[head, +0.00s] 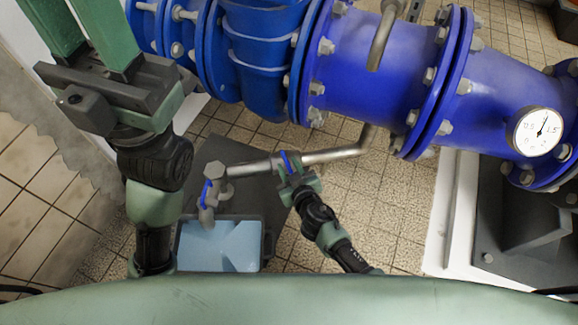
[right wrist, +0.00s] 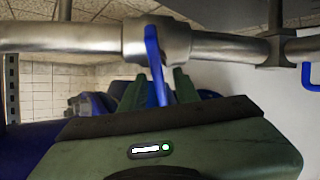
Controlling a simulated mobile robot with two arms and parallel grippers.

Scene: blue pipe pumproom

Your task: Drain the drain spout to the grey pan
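A steel drain pipe (head: 335,154) runs across below the big blue pipe and ends at a downturned spout (head: 207,214) over the pan's back left corner. The dark grey pan (head: 268,243) stands on the floor with a light blue inside; I cannot tell whether that is liquid. A blue lever (right wrist: 154,62) sits on a valve body on the steel pipe. My right gripper (head: 295,172) is at this lever, fingers on either side with gaps visible in the right wrist view (right wrist: 158,88). My left gripper (head: 82,35) is raised at upper left, open and empty.
A second blue handle (head: 206,192) is near the spout. The big blue flanged pipe (head: 370,75) with a round gauge (head: 538,131) crosses above. A bent steel pipe (head: 384,35) stands in front of it. Tiled floor (head: 385,215) is clear right of my right arm.

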